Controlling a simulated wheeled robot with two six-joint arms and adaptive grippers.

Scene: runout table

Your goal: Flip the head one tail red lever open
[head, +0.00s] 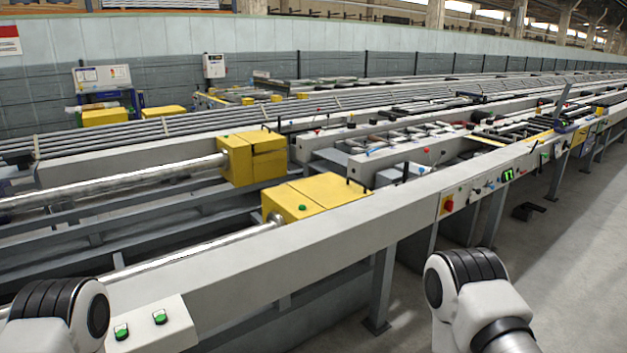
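Several small red-tipped parts show on the runout table. One red knob (427,150) sits on the middle beam, and a small red tip (317,131) shows farther left behind it. They are too small to tell which is the head one tail lever or whether it is open. Two yellow head boxes (253,158) and (312,198) sit at the ends of silver rods, each with a dark handle on top. Only links of my two arms show at the bottom edge; neither gripper is in view.
The long grey front beam (330,226) crosses between me and the boxes. It carries a red rotary switch (449,206), a green display (508,175) and, at lower left, a panel with green buttons (160,317). Clear floor (575,270) lies at the right.

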